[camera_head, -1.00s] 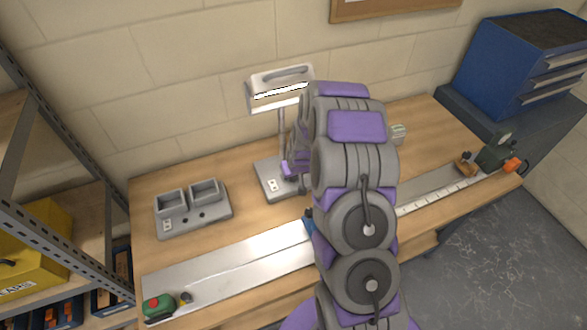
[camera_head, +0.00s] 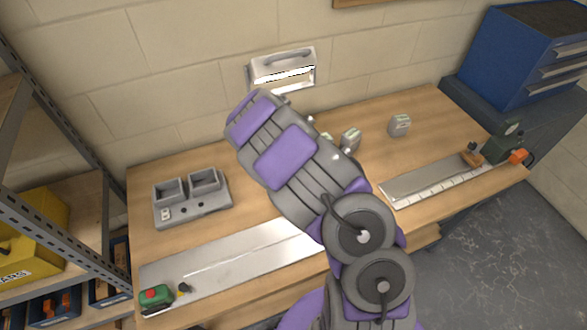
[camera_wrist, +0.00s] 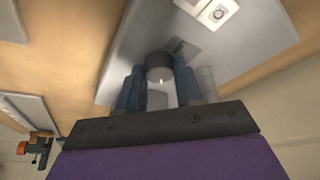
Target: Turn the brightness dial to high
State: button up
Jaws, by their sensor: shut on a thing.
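The desk lamp (camera_head: 283,72) stands at the back of the bench, its light bar lit. In the wrist view its grey base (camera_wrist: 125,55) shows, with a white switch plate (camera_wrist: 218,12) on it. A dark round dial (camera_wrist: 160,66) on the base sits between the blue fingers of my gripper (camera_wrist: 160,90). My gripper is shut on the dial. A short pale mark shows on the dial's near side; its setting cannot be read. In the head view my arm hides the gripper, the dial and the lamp base.
A grey twin-cup unit (camera_head: 193,212) stands left on the bench. Small grey blocks (camera_head: 399,125) (camera_head: 350,139) stand right of my arm. A metal plate (camera_head: 225,262) with a green-and-red button box (camera_head: 155,298) lies in front. A blue drawer cabinet (camera_head: 520,60) stands right.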

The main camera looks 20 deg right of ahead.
jog(key=shift+w+f+m+g+h+b, duration=0.1)
jog(key=shift+m+g+h+b, duration=0.2)
jog(key=shift+m+b, duration=1.15)
jog(key=shift+n+b, duration=0.25)
jog(key=shift+b, duration=0.35)
jog(key=o, duration=1)
jog(key=shift+a, duration=0.1)
jog(key=p+v, duration=0.2)
jog(key=v, duration=1.5)
jog(key=shift+w+r, duration=0.2)
jog(key=shift+r, duration=0.1)
